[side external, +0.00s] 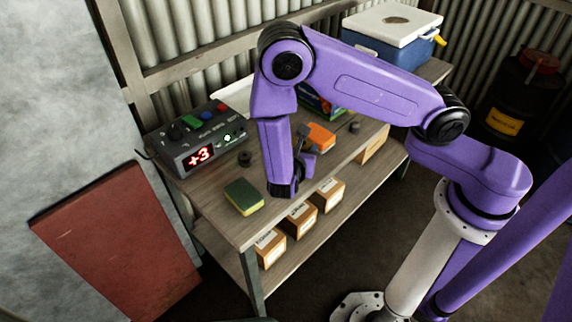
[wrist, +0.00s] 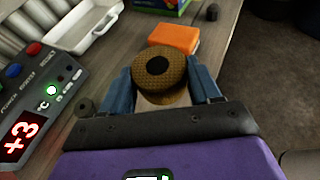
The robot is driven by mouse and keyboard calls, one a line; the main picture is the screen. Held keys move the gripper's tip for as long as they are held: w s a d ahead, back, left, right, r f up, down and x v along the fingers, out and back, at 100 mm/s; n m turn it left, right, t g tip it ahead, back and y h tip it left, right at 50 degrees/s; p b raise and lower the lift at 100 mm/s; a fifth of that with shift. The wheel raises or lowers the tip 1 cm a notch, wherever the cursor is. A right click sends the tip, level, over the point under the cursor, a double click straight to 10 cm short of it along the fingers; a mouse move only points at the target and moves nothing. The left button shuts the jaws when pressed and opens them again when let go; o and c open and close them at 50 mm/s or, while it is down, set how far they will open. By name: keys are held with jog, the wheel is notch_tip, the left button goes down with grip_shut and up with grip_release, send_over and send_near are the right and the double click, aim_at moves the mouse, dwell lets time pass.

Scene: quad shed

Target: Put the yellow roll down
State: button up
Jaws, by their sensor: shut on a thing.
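In the wrist view the yellow roll (wrist: 181,72), brownish yellow with a dark round centre, sits between the two blue fingers of my gripper (wrist: 162,76). The fingers are shut on its sides. In the side view my gripper (side external: 304,143) is low over the workbench (side external: 258,222), and I cannot make out the roll there. I cannot tell whether the roll's underside touches the bench top.
An orange block (wrist: 175,37) lies just beyond the roll. A control box (side external: 195,142) showing "+3", a small dark cylinder (side external: 245,158) and a green-yellow sponge (side external: 243,197) are at left. A white tray (wrist: 78,33) and a green box (side external: 318,102) stand behind.

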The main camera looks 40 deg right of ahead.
jog(key=w+f, duration=0.2)
jog(key=f, duration=0.1)
jog(key=w+f, duration=0.2)
jog(key=shift+a+f, duration=0.1)
jog(key=shift+a, duration=0.25)
jog(key=shift+w+f, duration=0.15)
jog(key=shift+f, duration=1.45)
jog(key=o, duration=1.1)
jog(key=shift+f, duration=0.1)
